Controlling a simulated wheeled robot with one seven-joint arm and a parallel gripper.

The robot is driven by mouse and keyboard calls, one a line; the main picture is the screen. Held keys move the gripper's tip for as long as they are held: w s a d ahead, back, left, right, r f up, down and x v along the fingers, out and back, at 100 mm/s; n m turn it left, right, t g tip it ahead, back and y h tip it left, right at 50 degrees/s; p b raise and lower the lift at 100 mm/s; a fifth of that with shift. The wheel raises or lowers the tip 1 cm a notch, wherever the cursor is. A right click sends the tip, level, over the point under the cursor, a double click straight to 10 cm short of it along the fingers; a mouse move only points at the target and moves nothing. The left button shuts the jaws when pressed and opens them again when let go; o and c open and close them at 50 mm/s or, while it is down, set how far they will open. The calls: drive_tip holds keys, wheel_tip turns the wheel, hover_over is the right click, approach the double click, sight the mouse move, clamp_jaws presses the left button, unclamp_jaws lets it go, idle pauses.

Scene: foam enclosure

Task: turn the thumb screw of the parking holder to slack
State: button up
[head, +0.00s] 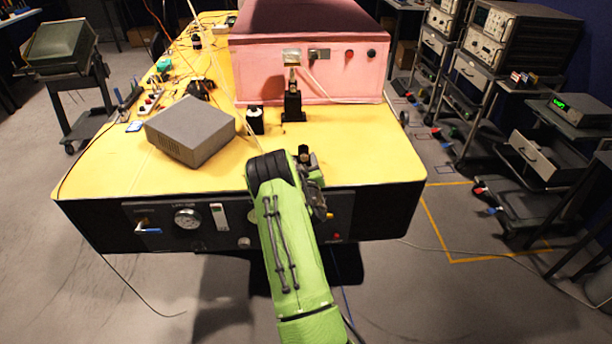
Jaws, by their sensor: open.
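A black upright holder (292,105) stands on the yellow table top, in front of the pink box; it looks like the parking holder. A pale, clear-looking block (292,56) shows above it on a thin stem. I cannot make out the thumb screw at this size. My green arm reaches in from the bottom, and my gripper (305,158) is at its far end over the table's front part. It is apart from the holder, on the near side of it. My own wrist hides most of the fingers.
A grey box (190,131) sits on the yellow table (370,160) to the left. A small black-and-white item (255,121) stands just left of the holder. The pink box (350,72) is close behind. The table's right front is clear. Cables lie at the left.

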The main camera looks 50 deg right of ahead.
drive_tip(key=b+v, duration=1.2)
drive_tip(key=v, duration=0.2)
drive_tip(key=shift+s+a, duration=0.25)
drive_tip(key=shift+r, duration=0.1)
